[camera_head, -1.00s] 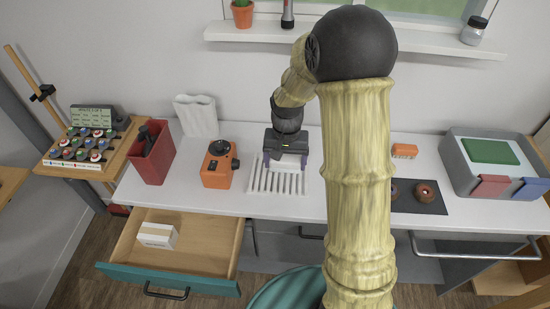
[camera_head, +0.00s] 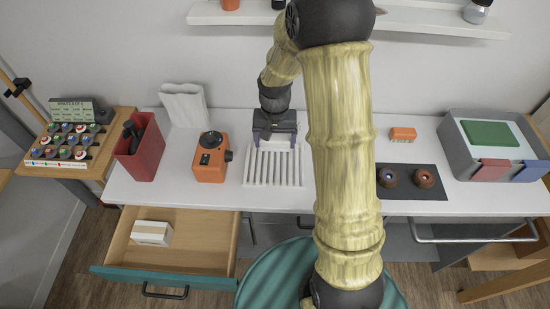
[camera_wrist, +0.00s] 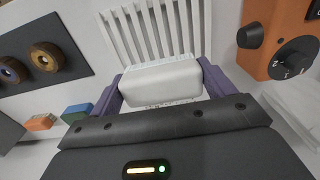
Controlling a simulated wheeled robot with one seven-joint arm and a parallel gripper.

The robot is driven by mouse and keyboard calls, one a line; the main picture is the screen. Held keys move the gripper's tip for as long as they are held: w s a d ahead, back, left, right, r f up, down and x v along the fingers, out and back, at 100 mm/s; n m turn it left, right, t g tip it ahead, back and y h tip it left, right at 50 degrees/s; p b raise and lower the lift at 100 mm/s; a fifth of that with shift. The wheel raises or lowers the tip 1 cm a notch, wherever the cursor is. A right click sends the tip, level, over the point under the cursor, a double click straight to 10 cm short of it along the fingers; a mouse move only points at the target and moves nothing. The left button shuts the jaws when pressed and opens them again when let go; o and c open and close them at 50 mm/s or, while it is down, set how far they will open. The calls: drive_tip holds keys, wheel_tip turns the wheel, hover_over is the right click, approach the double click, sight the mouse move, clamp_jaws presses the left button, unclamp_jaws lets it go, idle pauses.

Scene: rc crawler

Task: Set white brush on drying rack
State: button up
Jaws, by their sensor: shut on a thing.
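My gripper (camera_head: 275,138) is at the back part of the drying rack. In the wrist view my gripper (camera_wrist: 162,88) has its two purple fingers shut on the sides of the white brush (camera_wrist: 160,80). In the head view the white brush (camera_head: 273,142) shows as a pale block between the fingers. The white slatted drying rack (camera_head: 272,180) lies flat on the counter, with its front slats bare. In the wrist view the rack (camera_wrist: 150,28) shows past the brush. I cannot tell whether the brush touches the slats.
An orange device with a black knob (camera_head: 211,158) stands close left of the rack. Left of it are a red bin (camera_head: 144,152) and a white holder (camera_head: 185,106). An orange brush (camera_head: 403,134) and a dark mat (camera_head: 430,188) lie right. A drawer (camera_head: 185,245) stands open below.

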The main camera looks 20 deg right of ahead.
sight(275, 150)
wheel_tip(275, 150, down, 4)
drive_tip(key=shift+f, duration=0.1)
drive_tip(key=shift+f+p, duration=0.5)
drive_tip(key=shift+f, duration=1.35)
drive_tip(key=shift+f, duration=0.15)
drive_tip(key=o, duration=0.9)
